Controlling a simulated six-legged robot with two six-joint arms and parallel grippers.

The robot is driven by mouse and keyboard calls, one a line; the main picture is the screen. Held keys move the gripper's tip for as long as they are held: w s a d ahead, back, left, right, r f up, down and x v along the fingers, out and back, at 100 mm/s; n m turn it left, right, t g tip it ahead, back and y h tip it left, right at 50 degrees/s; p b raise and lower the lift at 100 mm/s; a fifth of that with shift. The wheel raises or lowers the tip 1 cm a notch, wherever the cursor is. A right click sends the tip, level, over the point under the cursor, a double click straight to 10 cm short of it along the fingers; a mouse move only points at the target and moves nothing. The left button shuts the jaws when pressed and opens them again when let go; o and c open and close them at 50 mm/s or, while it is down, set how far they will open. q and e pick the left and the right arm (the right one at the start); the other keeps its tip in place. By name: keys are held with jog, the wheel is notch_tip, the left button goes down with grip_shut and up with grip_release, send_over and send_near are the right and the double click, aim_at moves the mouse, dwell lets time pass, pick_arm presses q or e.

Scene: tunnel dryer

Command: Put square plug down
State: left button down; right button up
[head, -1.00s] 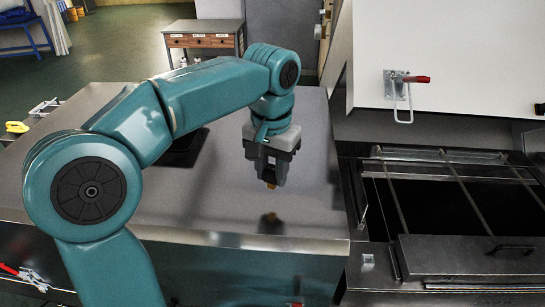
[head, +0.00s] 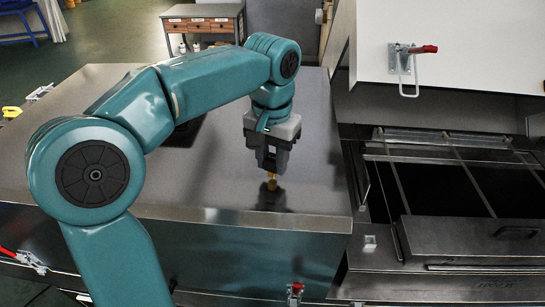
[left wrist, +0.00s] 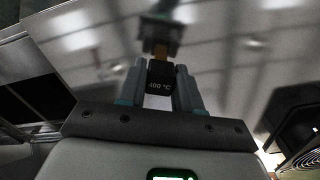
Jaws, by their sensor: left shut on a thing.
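My left gripper (head: 271,167) points down over the steel tabletop (head: 215,180), near its front right part. It is shut on the square plug, a small black block marked "400 °C" (left wrist: 160,77) in the left wrist view. A brass-coloured part of the plug (head: 272,183) shows below the fingers in the head view. The plug hangs upright very close to its dark reflection in the polished top; I cannot tell whether it touches. The fingers hide most of the plug in the head view. My right gripper is not in view.
A dark flat object (head: 184,133) lies on the tabletop behind my left arm. To the right is an open dryer bay (head: 430,185) with metal bars, below a white panel with a red-handled clamp (head: 408,62). The tabletop around the plug is clear.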

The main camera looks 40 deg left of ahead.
aim_at(274, 157)
pick_arm(q)
jog(key=shift+w+f, duration=0.3)
jog(key=shift+f, duration=0.05)
jog(key=shift+s+d, duration=0.15)
jog(key=shift+s, duration=0.1)
jog(key=shift+f+b, duration=0.1)
jog(key=shift+b, duration=0.2)
jog(key=c, duration=1.1)
grip_release()
jog(key=shift+f, duration=0.1)
jog(key=o, duration=0.4)
jog(key=shift+w, duration=0.2)
jog(key=shift+s, duration=0.2)
jog(key=shift+r, duration=0.2)
notch_tip(274, 157, up, 16)
jog(key=p, duration=0.3)
jog(key=shift+w, duration=0.1)
